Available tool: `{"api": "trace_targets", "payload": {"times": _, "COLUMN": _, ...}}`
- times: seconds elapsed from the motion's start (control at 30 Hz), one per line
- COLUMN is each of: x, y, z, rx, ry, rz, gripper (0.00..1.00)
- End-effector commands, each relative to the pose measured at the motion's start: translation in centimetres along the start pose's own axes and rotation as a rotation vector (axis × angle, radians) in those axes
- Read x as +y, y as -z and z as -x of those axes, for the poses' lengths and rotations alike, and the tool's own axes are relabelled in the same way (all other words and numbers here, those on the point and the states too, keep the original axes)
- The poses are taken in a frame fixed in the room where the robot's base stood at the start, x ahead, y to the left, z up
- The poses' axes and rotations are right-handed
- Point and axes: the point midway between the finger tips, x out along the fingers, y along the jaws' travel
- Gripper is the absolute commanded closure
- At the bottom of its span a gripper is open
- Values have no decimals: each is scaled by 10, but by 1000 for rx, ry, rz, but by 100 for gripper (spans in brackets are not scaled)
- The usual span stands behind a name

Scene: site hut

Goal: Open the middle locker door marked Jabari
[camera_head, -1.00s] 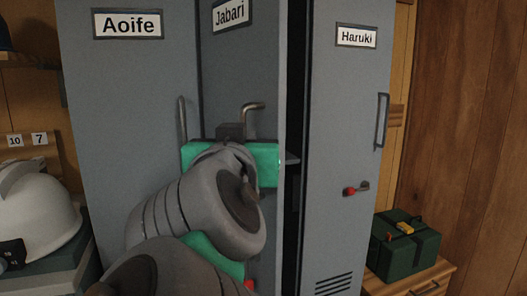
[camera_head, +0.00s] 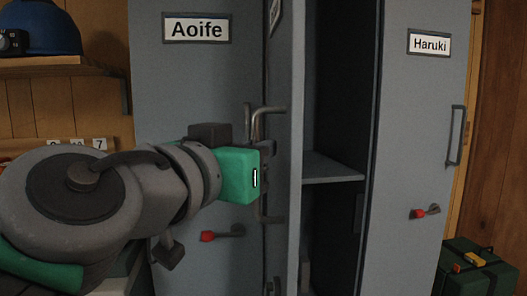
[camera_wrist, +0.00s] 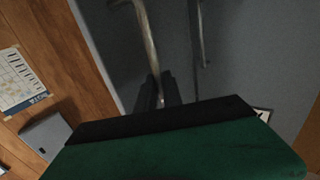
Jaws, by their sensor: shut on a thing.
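The middle locker door (camera_head: 285,190) stands swung far open toward the left, seen almost edge-on in the head view. Only a sliver of its name plate (camera_head: 274,12) shows at the top, too oblique to read now. My gripper (camera_head: 268,150) is at this door's bar handle (camera_head: 257,122), left of the door's edge. In the wrist view my fingers (camera_wrist: 158,92) are closed around the handle bar (camera_wrist: 148,45). The contact itself is partly hidden by the green gripper body. The middle locker's dark inside shows, with a shelf (camera_head: 330,168).
The shut Aoife door (camera_head: 195,85) is left, close behind my gripper, with a red-tipped latch (camera_head: 222,234). The shut Haruki door (camera_head: 415,120) is right, with a handle (camera_head: 455,135). A green case (camera_head: 475,268) sits lower right; a blue helmet (camera_head: 42,28) is upper left.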

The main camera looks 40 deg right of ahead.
Motion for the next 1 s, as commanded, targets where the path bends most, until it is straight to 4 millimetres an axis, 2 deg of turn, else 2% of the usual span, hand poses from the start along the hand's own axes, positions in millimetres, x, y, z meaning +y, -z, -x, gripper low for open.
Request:
{"api": "trace_targets", "payload": {"times": 0.33, "x": 0, "y": -2, "z": 0, "rx": -4, "ry": 2, "rz": 2, "gripper": 100}}
{"api": "trace_targets", "payload": {"times": 0.37, "x": 0, "y": -2, "z": 0, "rx": -4, "ry": 2, "rz": 1, "gripper": 88}}
{"api": "trace_targets", "payload": {"times": 0.6, "x": 0, "y": -1, "z": 0, "rx": -4, "ry": -1, "rz": 1, "gripper": 68}}
{"api": "trace_targets", "payload": {"times": 0.87, "x": 1, "y": -1, "z": 0, "rx": -3, "ry": -2, "rz": 0, "gripper": 67}}
{"api": "trace_targets", "payload": {"times": 1.0, "x": -1, "y": 0, "z": 11, "rx": -1, "ry": 2, "rz": 2, "gripper": 67}}
